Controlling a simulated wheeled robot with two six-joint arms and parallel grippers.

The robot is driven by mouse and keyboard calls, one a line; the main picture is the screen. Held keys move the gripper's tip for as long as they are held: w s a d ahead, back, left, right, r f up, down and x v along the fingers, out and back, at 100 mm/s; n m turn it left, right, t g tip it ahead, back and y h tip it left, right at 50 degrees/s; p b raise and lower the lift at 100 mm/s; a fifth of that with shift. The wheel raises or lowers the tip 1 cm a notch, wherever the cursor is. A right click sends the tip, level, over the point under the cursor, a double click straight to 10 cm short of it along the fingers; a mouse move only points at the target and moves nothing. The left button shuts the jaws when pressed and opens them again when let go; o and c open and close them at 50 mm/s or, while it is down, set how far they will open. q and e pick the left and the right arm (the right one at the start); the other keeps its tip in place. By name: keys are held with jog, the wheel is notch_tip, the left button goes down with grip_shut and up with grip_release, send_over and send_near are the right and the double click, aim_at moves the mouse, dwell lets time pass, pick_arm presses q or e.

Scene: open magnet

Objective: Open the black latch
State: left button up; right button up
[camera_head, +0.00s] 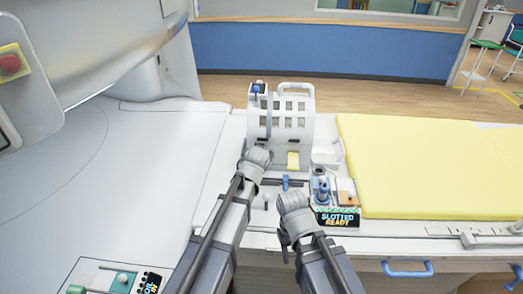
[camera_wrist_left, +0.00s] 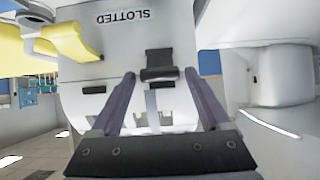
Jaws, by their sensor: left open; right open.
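The black latch (camera_wrist_left: 159,64) is on the front of the white slotted housing (camera_wrist_left: 105,62) in the left wrist view. My left gripper (camera_wrist_left: 160,76) is open, with one finger on each side of the latch's line. Whether the fingers touch it I cannot tell. In the head view the white housing (camera_head: 283,112) stands on the bed, with my left gripper (camera_head: 258,157) at its lower front left. The latch is not clearly visible there. My right gripper (camera_head: 290,203) is nearer and to the right, away from the housing; its fingertips are hard to make out.
A yellow pad (camera_head: 430,165) covers the right of the bed. A small panel reading "SLOTTED READY" (camera_head: 338,217) and a blue knob (camera_head: 321,187) are beside my right gripper. A large white machine (camera_head: 95,50) fills the left.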

pick_arm(q)
jog(key=p+v, duration=0.3)
jog(key=v, duration=0.3)
jog(key=shift+s+r, duration=0.15)
jog(key=shift+s, duration=0.2)
